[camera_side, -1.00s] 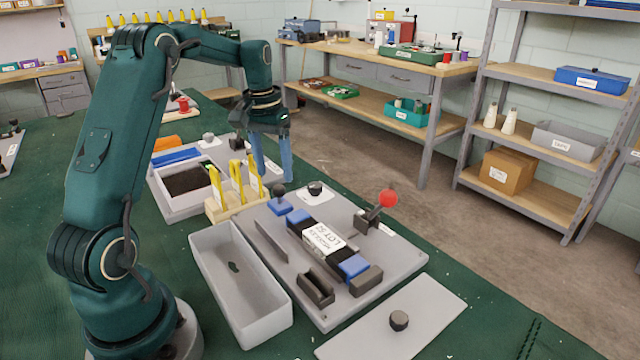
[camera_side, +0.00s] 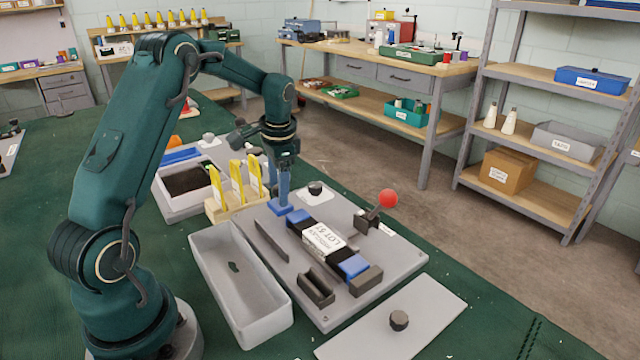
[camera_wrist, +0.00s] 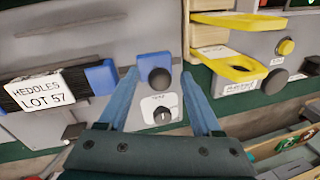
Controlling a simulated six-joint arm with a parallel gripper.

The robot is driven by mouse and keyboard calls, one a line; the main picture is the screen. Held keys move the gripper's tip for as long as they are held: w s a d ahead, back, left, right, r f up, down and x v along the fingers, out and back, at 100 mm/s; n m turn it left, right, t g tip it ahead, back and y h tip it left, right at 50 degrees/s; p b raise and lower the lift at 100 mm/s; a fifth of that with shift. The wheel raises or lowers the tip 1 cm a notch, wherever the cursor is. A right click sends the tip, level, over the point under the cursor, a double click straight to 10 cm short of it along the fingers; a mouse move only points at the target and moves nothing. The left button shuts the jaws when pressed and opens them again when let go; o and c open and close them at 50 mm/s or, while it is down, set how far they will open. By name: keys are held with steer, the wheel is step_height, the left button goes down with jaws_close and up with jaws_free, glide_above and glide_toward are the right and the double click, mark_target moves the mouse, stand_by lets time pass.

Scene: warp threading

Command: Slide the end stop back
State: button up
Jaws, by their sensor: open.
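The blue end stop (camera_side: 276,207) sits on the grey plate (camera_side: 296,266), behind the heddle stack and apart from it. In the wrist view the end stop (camera_wrist: 152,61) shows its dark round knob (camera_wrist: 159,78). My gripper (camera_wrist: 159,76) is open, with one blue finger on each side of the knob. In the side view my fingers hide most of the knob. I cannot tell whether they touch it. The heddle stack (camera_side: 324,240) has a white label reading LOT 57, black middle parts and blue ends.
A lever with a red ball (camera_side: 388,198) stands right of the stack. A dial plate (camera_side: 316,196) lies behind it. A wooden block with yellow upright pieces (camera_side: 237,182) stands close on the left.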

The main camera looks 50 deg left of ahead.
jaws_close()
steer(key=shift+r, duration=0.1)
stand_by(1.2)
